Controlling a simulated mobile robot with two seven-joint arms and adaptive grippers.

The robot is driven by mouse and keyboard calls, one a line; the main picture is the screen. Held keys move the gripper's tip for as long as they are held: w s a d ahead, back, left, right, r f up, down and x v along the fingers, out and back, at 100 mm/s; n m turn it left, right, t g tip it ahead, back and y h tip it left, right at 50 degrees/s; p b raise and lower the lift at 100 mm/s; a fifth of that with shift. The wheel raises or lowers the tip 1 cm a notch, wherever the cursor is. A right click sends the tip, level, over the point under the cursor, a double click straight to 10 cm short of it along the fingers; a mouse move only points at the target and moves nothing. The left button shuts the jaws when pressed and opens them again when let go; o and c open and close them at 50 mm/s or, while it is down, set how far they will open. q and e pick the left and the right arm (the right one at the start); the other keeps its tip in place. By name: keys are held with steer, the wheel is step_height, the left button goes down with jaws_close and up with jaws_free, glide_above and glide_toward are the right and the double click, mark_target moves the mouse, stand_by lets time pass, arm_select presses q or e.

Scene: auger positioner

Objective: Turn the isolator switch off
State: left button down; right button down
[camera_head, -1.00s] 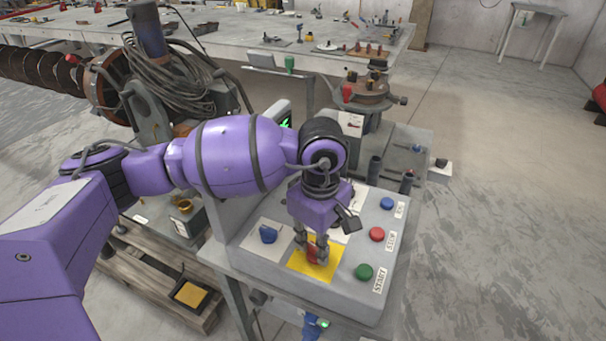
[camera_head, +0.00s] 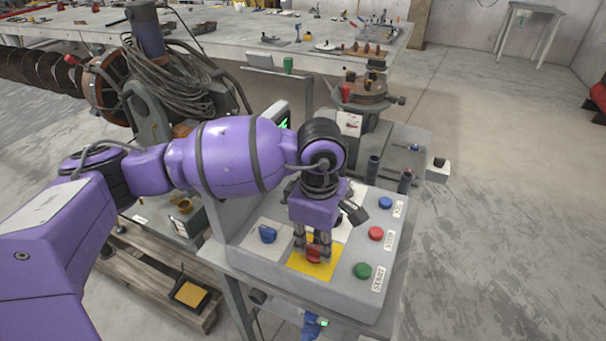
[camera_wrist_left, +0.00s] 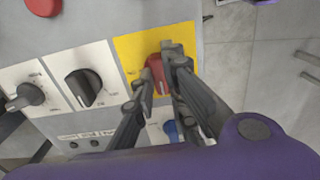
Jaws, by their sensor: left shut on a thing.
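The isolator switch is a red rotary knob (camera_head: 314,256) on a yellow plate (camera_head: 328,266), on the sloped grey control box. My left gripper (camera_head: 313,250) points down at it, with one finger on each side of the knob. In the left wrist view the red knob (camera_wrist_left: 157,75) sits between the two fingertips (camera_wrist_left: 157,70) over the yellow plate (camera_wrist_left: 130,52). The gripper is shut on the knob. The fingers hide part of the knob and its plate. My right gripper is in no view.
On the same box are a blue knob (camera_head: 267,234) and blue (camera_head: 385,203), red (camera_head: 376,233) and green (camera_head: 362,270) buttons. The left wrist view shows a black knob (camera_wrist_left: 85,88) on a white plate.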

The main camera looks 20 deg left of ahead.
mark_target(316, 247)
arm_select(q)
steer(key=c, duration=1.9)
jaws_free()
steer(key=shift+o, duration=0.7)
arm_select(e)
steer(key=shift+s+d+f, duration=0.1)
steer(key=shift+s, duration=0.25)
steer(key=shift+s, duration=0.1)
arm_select(q)
step_height(316, 247, up, 12)
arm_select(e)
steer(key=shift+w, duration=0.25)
